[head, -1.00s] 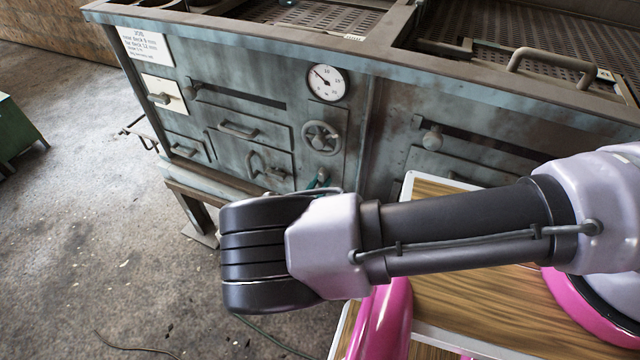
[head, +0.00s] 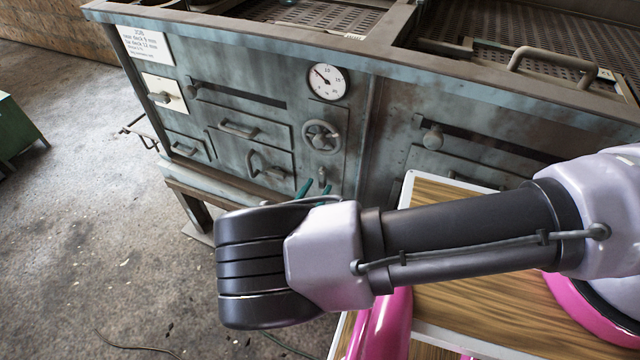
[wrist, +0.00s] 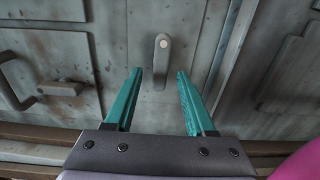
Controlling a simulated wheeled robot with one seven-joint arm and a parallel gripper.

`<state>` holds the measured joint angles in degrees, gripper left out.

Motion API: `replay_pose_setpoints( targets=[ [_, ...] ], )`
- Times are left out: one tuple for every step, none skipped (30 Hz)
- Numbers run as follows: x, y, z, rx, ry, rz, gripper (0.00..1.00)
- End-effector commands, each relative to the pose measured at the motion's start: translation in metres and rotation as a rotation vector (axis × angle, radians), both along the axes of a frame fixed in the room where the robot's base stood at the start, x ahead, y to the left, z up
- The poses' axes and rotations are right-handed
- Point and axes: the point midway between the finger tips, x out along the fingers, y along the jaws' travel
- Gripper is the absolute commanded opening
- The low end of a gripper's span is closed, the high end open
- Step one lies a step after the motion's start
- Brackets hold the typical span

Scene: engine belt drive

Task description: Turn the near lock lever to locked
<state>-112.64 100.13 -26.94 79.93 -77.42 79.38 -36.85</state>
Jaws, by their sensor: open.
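A small grey lever (wrist: 161,62) sits on the metal front panel, in the upper middle of the wrist view. It hangs straight down from a round pale pivot at its top. It also shows in the head view (head: 322,177), below the handwheel. My gripper (wrist: 160,73) is open, with two teal fingers pointing at the panel. In the wrist view the lever lies in line with the gap between the fingertips, and nothing is held. I cannot tell how far the tips are from the panel. In the head view my forearm hides most of the gripper.
The handwheel (head: 321,136) and a round gauge (head: 328,82) are above the lever. A bar handle (head: 268,163) stands out to its left and also shows in the wrist view (wrist: 14,86). A wood-topped surface (head: 455,300) lies under my arm.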

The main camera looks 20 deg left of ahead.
Motion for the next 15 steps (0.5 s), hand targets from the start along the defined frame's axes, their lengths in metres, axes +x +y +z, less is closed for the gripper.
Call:
replay_pose_setpoints(
  targets=[
    [-0.011, 0.002, 0.0, 0.003, 0.001, 0.003, 0.55],
    [-0.018, 0.003, 0.0, 0.003, 0.001, 0.003, 0.55],
    [-0.027, 0.003, 0.0, 0.002, 0.002, 0.003, 0.55],
    [-0.033, 0.003, 0.0, 0.002, 0.002, 0.002, 0.55],
    [-0.039, 0.004, 0.0, 0.002, 0.002, 0.002, 0.55],
    [-0.047, 0.005, 0.0, 0.002, 0.001, 0.003, 0.55],
    [-0.052, 0.005, 0.0, 0.001, 0.001, 0.002, 0.55],
    [-0.057, 0.005, 0.0, 0.001, 0.001, 0.002, 0.55],
    [-0.063, 0.006, 0.0, 0.002, 0.001, 0.002, 0.55],
    [-0.067, 0.006, 0.0, 0.002, 0.0, 0.002, 0.55],
    [-0.071, 0.006, 0.0, 0.002, 0.001, 0.002, 0.55],
    [-0.075, 0.007, 0.0, 0.001, 0.001, 0.001, 0.55],
    [-0.077, 0.007, 0.0, 0.001, 0.001, 0.001, 0.55],
    [-0.079, 0.007, 0.0, 0.001, 0.001, 0.0, 0.55],
    [-0.081, 0.007, 0.0, 0.001, 0.0, -0.001, 0.55]
  ],
)
